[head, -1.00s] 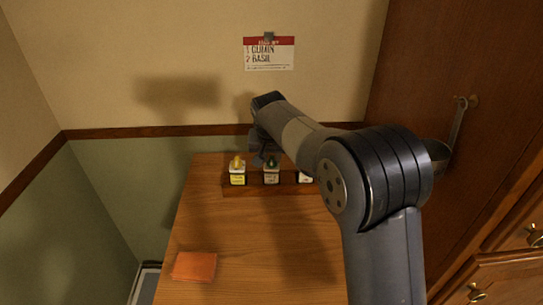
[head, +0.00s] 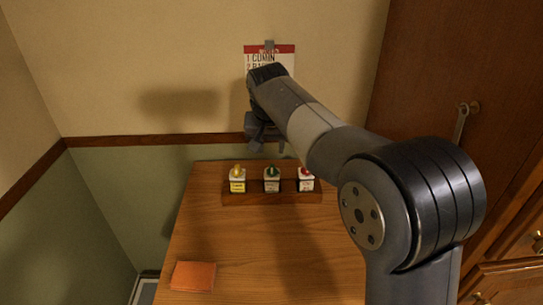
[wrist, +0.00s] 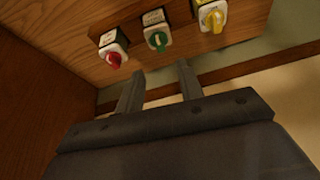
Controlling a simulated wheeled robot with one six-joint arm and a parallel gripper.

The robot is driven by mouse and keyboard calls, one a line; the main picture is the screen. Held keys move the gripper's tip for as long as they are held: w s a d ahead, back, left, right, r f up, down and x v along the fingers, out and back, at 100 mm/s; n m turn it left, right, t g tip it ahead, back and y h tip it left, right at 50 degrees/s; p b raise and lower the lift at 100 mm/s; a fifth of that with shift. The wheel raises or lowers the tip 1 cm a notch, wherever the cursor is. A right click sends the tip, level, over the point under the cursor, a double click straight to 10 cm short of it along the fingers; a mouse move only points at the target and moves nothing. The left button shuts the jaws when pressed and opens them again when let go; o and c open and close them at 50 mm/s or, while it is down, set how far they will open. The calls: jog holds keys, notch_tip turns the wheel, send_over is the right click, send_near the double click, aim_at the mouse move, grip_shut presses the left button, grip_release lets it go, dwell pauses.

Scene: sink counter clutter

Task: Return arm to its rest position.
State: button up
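My gripper (head: 267,146) hangs above and behind the spice rack in the head view, near the wall. In the wrist view its two fingers (wrist: 160,85) are spread apart with nothing between them. The arm reaches up from the lower right and covers the lower part of the wall note.
An orange cloth or pad (head: 193,276) lies on the wooden counter (head: 240,240). A note (head: 283,50) hangs on the wall. A wooden cabinet (head: 450,60) stands at right.

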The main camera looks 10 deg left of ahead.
aim_at(272, 168)
jog(key=shift+s+r, duration=0.2)
jog(key=shift+r, duration=0.35)
jog(key=p+x, duration=0.1)
jog(key=x, duration=1)
jog(key=shift+s, duration=0.1)
jog(key=shift+d, duration=0.1)
jog(key=shift+n, duration=0.3)
